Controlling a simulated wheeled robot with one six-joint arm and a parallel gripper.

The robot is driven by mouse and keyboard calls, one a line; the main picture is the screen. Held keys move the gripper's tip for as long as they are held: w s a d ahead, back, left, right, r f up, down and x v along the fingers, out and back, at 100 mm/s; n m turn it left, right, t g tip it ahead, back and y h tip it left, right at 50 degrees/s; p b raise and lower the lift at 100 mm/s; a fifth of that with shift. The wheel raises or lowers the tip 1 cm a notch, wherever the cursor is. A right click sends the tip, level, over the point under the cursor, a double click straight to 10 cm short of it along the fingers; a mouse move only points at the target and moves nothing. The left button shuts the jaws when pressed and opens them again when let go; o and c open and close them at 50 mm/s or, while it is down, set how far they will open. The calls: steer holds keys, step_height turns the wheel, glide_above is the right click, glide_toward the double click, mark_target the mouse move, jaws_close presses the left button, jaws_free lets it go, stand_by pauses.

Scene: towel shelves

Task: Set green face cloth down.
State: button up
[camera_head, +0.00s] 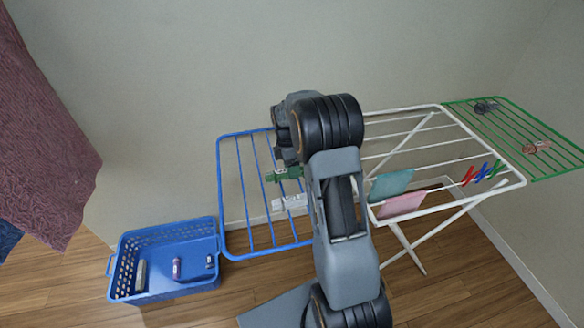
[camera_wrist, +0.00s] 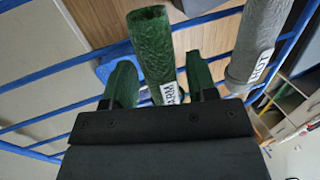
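The green face cloth is a rolled tube with a white label. In the head view it shows at the blue rack (camera_head: 233,190) as a green piece (camera_head: 284,175), partly hidden by my arm. In the wrist view the green roll (camera_wrist: 151,45) stands between the two dark green fingers of my gripper (camera_wrist: 161,82). A narrow gap shows between the left finger and the roll, so the fingers look open around it. The roll lies level with the rack's bars; I cannot tell whether it touches them. In the head view my gripper is mostly behind my arm.
A pale grey labelled roll (camera_head: 290,203) lies beside the green one, also in the wrist view (camera_wrist: 258,40). A blue basket (camera_head: 172,292) with small items stands at left. A white rack (camera_head: 400,150) holds teal and pink cloths; a green rack (camera_head: 520,125) is beyond.

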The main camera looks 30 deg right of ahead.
steer(key=o, duration=0.3)
steer(key=v, duration=1.2)
steer(key=s+a+r+m+t, duration=0.3)
steer(key=s+a+r+m, duration=0.3)
steer(key=s, duration=0.4)
steer(key=s+a+f+m+t, duration=0.2)
steer(key=s+m, duration=0.3)
steer(key=s, duration=0.1)
steer(key=s+a+f+m+t, duration=0.2)
steer(key=s+m, duration=0.2)
steer(key=s, duration=0.2)
steer(key=shift+s+a+f+m, duration=0.15)
steer(key=shift+s+m, duration=0.1)
steer(key=shift+m, duration=0.15)
